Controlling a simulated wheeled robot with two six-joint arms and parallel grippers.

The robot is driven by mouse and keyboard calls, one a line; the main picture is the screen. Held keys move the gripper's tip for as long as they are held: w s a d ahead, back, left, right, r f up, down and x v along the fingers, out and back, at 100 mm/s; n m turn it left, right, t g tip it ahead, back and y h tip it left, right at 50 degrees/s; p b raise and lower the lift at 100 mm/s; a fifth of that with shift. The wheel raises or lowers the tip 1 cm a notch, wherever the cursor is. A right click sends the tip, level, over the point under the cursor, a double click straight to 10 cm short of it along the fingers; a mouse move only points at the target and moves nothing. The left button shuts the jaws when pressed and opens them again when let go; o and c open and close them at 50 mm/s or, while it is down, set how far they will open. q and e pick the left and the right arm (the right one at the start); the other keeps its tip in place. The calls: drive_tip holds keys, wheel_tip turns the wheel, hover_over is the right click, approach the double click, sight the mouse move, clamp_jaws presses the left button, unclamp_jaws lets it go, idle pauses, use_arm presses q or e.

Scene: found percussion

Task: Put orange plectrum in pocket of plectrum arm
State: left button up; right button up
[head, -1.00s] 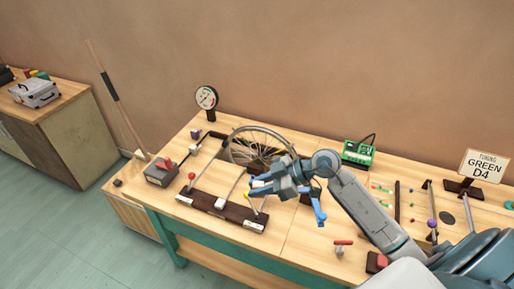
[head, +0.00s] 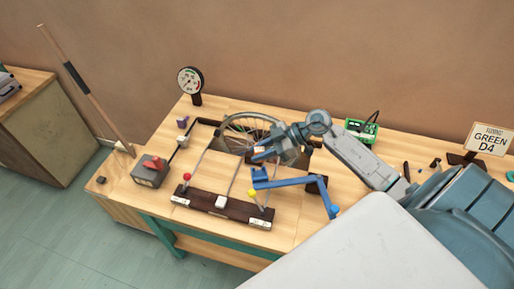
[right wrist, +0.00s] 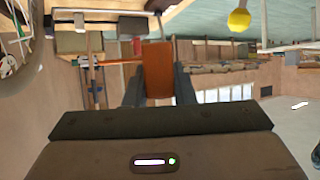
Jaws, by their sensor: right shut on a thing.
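My right gripper (head: 265,153) is above the bench, in front of the spoked wheel. In the right wrist view its fingers (right wrist: 159,85) are shut on the orange plectrum (right wrist: 158,72), which stands out between them. In the head view the plectrum is too small and covered to make out surely. The blue plectrum arm (head: 292,183) lies just in front of and below the gripper, its blocky end at the left. Its pocket cannot be made out clearly. The plectrum appears apart from the arm. My left gripper is not in view.
A spoked wheel (head: 238,128) stands behind the gripper. A dark base (head: 220,207) carries levers with a red knob (head: 187,177) and a yellow knob (head: 252,193). A gauge (head: 190,82) and a green circuit box (head: 361,130) stand at the back.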

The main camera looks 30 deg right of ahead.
sight(260, 176)
drive_tip(key=shift+s+r, duration=0.1)
drive_tip(key=shift+w+p, duration=0.3)
drive_tip(key=shift+p, duration=0.35)
drive_tip(key=shift+f+b, duration=0.45)
drive_tip(key=shift+f, duration=0.15)
drive_tip(key=shift+s+f+b, duration=0.2)
drive_tip(key=shift+f+b, duration=0.25)
drive_tip(key=shift+f, duration=0.5)
wheel_tip(260, 176, down, 2)
drive_tip(key=shift+w+f+b, duration=0.1)
drive_tip(key=shift+b, duration=0.35)
drive_tip(key=shift+f+b, duration=0.45)
drive_tip(key=shift+f, duration=1.3)
